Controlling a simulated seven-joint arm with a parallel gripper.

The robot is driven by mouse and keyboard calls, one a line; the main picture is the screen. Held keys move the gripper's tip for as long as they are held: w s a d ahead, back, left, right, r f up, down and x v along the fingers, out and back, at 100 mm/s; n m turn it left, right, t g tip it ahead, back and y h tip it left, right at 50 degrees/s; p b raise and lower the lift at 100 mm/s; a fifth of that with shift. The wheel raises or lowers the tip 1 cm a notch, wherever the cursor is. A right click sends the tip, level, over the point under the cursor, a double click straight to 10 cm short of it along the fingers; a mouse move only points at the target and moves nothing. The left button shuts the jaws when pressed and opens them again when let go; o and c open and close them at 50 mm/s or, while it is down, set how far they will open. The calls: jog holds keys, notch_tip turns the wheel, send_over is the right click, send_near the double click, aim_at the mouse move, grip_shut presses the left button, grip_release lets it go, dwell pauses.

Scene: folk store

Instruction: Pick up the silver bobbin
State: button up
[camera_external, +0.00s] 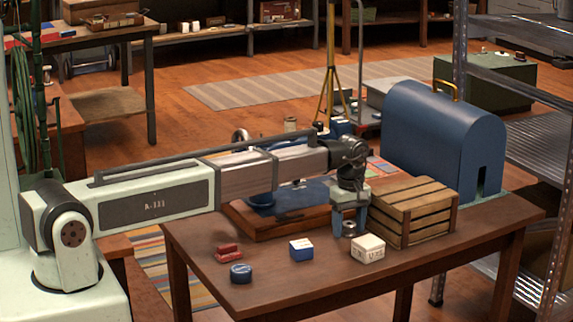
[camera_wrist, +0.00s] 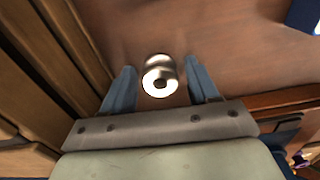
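The silver bobbin (camera_wrist: 159,77) stands on the brown table between the two blue fingers of my gripper (camera_wrist: 161,90) in the wrist view. A gap shows on each side of it, so the fingers are open and not touching it. In the external view the bobbin (camera_external: 349,229) shows just under my gripper (camera_external: 349,218), which points down at the table.
A wooden crate (camera_external: 413,212) stands close to the right of my gripper, with a blue sewing-machine case (camera_external: 440,140) behind. A wooden-based machine (camera_external: 270,224) is at the left. A white box (camera_external: 368,249), blue box (camera_external: 301,249), blue tin (camera_external: 241,273) and red item (camera_external: 228,253) lie in front.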

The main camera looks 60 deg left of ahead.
jog(key=c, duration=0.9)
jog(key=shift+r, duration=0.1)
